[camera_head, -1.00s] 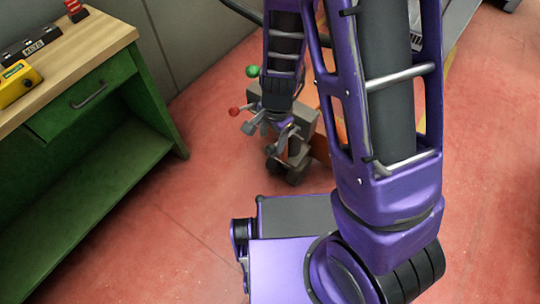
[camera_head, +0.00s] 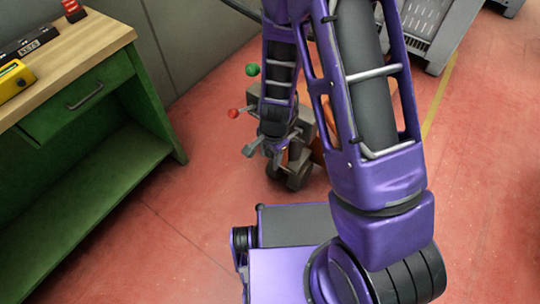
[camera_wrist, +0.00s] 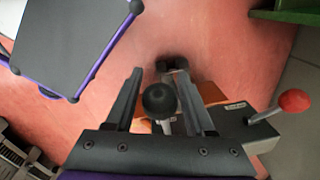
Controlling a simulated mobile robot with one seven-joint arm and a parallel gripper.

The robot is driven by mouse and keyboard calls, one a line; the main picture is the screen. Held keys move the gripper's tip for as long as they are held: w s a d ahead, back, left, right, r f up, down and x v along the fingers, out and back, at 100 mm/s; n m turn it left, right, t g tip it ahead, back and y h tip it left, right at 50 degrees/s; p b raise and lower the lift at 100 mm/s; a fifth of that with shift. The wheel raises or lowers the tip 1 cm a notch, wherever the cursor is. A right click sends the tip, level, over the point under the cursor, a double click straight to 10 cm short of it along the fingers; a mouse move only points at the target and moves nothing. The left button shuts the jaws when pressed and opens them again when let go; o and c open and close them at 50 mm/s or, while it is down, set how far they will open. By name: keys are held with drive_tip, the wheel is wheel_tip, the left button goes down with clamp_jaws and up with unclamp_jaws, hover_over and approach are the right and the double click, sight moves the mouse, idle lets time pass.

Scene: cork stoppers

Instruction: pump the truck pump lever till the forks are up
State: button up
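The orange and grey pallet truck (camera_head: 297,175) stands on the floor behind my arm, with dark wheels at its base. It carries a red knob lever (camera_head: 233,113) and a green knob (camera_head: 252,70). The red knob also shows in the wrist view (camera_wrist: 294,101). My gripper (camera_head: 262,152) is at the truck, partly hidden by my arm. In the wrist view my gripper (camera_wrist: 158,76) is open, with a black ball knob (camera_wrist: 159,101) on a metal stem between its fingers, a gap showing on each side. The forks are mostly hidden, so their height cannot be told.
A green workbench (camera_head: 90,105) with a wooden top stands at the left. A grey wall (camera_head: 185,45) runs behind the truck. Grey machinery (camera_head: 425,30) stands at the top right. The red floor is open at the right.

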clamp_jaws()
idle(1.1)
